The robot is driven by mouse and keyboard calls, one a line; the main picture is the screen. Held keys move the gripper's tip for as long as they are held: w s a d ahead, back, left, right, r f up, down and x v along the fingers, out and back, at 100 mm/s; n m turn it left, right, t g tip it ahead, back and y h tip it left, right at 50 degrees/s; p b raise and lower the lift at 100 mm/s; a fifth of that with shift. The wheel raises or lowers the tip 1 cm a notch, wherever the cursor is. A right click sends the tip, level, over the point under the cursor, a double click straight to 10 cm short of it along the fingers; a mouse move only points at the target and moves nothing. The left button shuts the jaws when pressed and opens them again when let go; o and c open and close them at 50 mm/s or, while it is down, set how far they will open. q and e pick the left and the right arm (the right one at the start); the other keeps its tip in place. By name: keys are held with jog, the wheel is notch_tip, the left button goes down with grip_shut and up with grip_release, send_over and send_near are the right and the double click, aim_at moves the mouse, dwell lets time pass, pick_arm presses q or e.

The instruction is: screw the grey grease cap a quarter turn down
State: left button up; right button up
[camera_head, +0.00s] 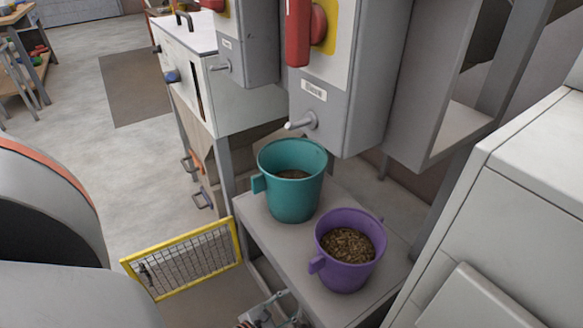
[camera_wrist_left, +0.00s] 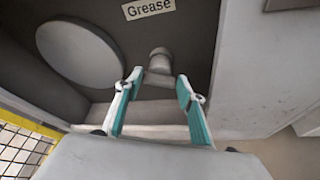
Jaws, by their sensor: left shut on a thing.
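The grey grease cap (camera_wrist_left: 159,60) is a small round knob below a label reading "Grease" (camera_wrist_left: 149,9) on a dark grey panel in the left wrist view. My left gripper (camera_wrist_left: 160,80) has its two teal-padded fingers on either side of the cap and is shut on it. The exact contact at the fingertips is hard to see. I cannot make out the cap in the head view.
A large round grey disc (camera_wrist_left: 80,53) sits left of the cap. A yellow-framed mesh guard (camera_head: 185,262) stands low at left. A teal bucket (camera_head: 291,195) and a purple bucket (camera_head: 345,272) with pellets stand on a grey shelf (camera_head: 285,243) under the dispensers.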

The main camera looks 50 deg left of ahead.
pick_arm(q)
jog(key=shift+s+d+f+m+y, duration=0.1)
jog(key=shift+d+f+m+y, duration=0.1)
jog(key=shift+m+y, duration=0.4)
jog(key=o, duration=1.1)
jog(key=shift+o, duration=0.2)
jog(key=shift+r, duration=0.1)
jog(key=v, duration=1.2)
jog(key=shift+a, duration=0.1)
